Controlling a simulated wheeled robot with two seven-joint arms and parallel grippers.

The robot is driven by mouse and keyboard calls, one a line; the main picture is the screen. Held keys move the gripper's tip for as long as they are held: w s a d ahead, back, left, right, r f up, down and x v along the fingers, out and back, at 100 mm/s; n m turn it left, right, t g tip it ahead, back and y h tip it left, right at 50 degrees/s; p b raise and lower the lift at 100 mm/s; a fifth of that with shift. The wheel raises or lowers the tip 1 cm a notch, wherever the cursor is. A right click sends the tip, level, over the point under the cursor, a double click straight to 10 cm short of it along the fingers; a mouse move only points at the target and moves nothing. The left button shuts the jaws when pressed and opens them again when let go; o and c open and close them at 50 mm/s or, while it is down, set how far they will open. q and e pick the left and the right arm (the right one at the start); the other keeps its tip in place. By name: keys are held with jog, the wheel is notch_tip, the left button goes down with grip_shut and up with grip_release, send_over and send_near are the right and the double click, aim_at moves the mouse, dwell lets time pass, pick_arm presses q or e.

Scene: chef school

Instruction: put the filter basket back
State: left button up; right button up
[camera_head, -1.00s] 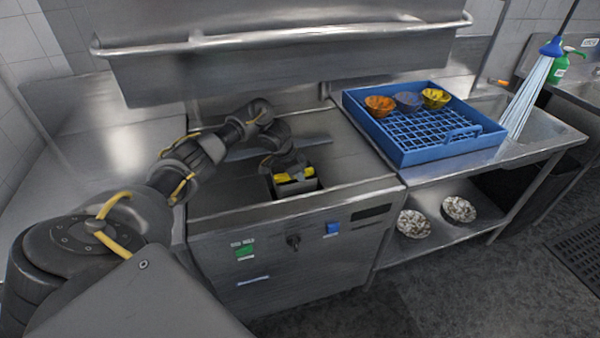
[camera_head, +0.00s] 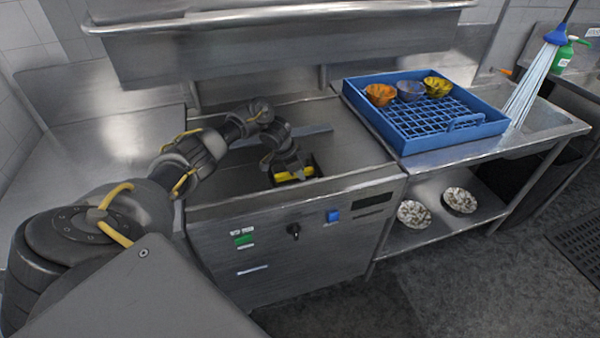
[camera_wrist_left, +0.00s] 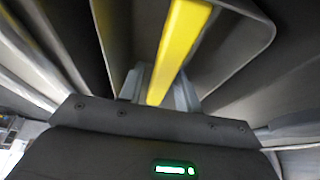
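The filter basket shows mainly by its yellow handle (camera_head: 294,174), at a dark square opening (camera_head: 318,166) in the top of the steel machine (camera_head: 350,160). The basket's body is mostly hidden, sunk in the opening; how deep it sits I cannot tell. My left gripper (camera_head: 291,170) points down over it. In the left wrist view the yellow handle (camera_wrist_left: 180,45) runs between the two fingers of my left gripper (camera_wrist_left: 162,90), which are shut on it. The basket's grey wall (camera_wrist_left: 245,25) shows beyond. My right gripper is not in view.
Right of the machine a blue rack (camera_head: 425,150) holds an orange, a grey-blue and a yellow bowl. Two speckled bowls (camera_head: 414,213) sit on the shelf below. A steel rail (camera_head: 280,16) crosses above the back. The machine's front has a knob (camera_head: 293,231) and a blue switch.

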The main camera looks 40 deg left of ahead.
pick_arm(q)
jog(key=shift+o, duration=0.7)
jog(key=p+v, duration=0.1)
jog(key=v, duration=0.9)
jog(key=shift+s+r, duration=0.15)
jog(key=shift+r, duration=0.25)
